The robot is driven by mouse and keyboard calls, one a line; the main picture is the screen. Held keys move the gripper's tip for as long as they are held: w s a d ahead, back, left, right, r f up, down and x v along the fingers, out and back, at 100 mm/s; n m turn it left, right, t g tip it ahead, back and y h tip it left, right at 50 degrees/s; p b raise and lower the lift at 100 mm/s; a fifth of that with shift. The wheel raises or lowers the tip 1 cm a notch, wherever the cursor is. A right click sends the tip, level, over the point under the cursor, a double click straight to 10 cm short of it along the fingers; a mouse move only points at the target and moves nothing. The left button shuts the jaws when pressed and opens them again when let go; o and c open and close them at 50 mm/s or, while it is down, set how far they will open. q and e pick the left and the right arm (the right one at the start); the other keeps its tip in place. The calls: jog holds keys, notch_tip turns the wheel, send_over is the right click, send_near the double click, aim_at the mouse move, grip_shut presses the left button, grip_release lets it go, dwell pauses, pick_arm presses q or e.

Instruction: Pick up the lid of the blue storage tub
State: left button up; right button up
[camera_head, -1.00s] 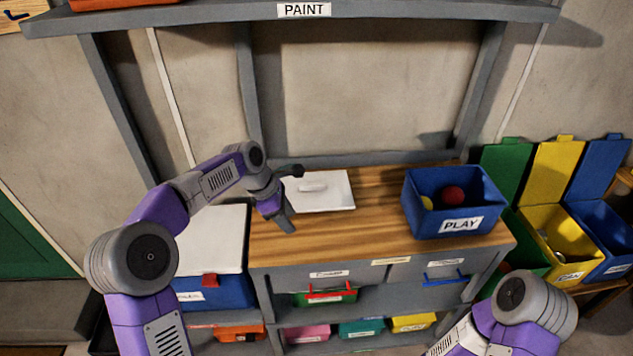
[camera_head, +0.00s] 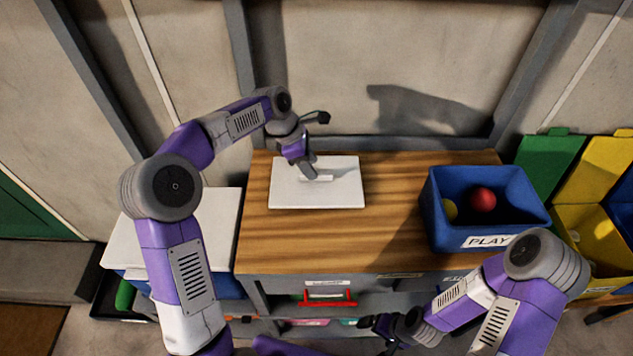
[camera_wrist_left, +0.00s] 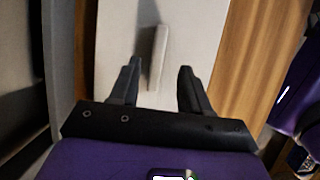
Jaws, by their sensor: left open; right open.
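A white rectangular lid (camera_head: 345,192) with a raised handle bar lies flat on the wooden bench top. It also fills the middle of the left wrist view (camera_wrist_left: 190,20). My left gripper (camera_head: 312,174) is over the lid at its handle, open. In the left wrist view its fingers (camera_wrist_left: 157,70) point at the handle (camera_wrist_left: 158,55), which lies between their lines; I cannot tell whether they touch. The blue storage tub (camera_head: 475,222), labelled PLAY, stands open on the bench to the right of the lid. My right gripper (camera_head: 372,323) is open and empty in front of the bench.
A red ball (camera_head: 482,199) and a yellow ball (camera_head: 450,209) are in the blue tub. The wooden bench top (camera_head: 395,235) is clear between lid and tub. Another white-topped blue container (camera_head: 215,235) stands left of the bench. Colored bins (camera_head: 590,225) stand at the right.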

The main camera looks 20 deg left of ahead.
aim_at(338, 183)
pick_arm(q)
jog(key=shift+b+x, duration=0.45)
jog(key=shift+x, duration=1.35)
jog(key=shift+w+a+f, duration=0.1)
jog(key=shift+w, duration=0.05)
jog(key=shift+c, duration=0.5)
grip_shut()
